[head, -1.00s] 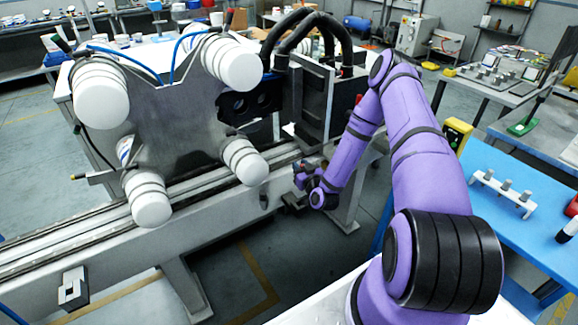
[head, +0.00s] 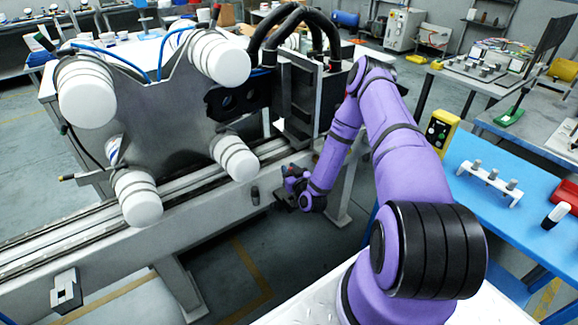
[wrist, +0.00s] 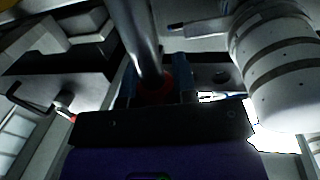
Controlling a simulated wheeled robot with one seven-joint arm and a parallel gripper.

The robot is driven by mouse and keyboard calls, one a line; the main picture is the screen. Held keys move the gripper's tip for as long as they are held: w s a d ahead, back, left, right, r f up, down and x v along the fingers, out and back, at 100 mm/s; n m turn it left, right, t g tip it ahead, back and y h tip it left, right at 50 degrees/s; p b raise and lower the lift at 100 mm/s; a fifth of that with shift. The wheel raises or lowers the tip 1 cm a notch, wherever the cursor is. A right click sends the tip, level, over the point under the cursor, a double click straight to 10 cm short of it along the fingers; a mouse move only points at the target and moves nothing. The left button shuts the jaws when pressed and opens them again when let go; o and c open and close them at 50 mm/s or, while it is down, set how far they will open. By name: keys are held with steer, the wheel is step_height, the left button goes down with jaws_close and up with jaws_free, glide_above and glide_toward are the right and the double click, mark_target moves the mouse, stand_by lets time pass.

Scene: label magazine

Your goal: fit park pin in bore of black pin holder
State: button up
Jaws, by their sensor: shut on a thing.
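In the wrist view, the park pin (wrist: 138,40) is a shiny metal rod with a red-orange part at its lower end. My gripper (wrist: 157,78) is shut on it there, with a blue finger on each side. The rod runs up out of the top of the picture, so its far end is hidden. In the head view, my gripper (head: 287,180) is beside the front of the grey beam and the pin is too small to make out. A dark piece (head: 281,203) just below it may be the black pin holder. Its bore does not show.
A grey tool plate (head: 165,105) with white banded cups hangs left of my gripper. One cup (wrist: 275,70) is close at right in the wrist view. A short dark cylinder (head: 255,195) and a grey block (head: 66,291) are on the beam (head: 110,265). A blue table (head: 480,210) stands right.

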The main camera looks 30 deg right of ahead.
steer(key=shift+f, duration=1.05)
steer(key=shift+f, duration=2.85)
stand_by(0.8)
steer(key=o, duration=1)
steer(key=s+a, duration=0.1)
steer(key=s, duration=0.9)
steer(key=shift+s+a, duration=0.15)
steer(key=shift+s, duration=0.2)
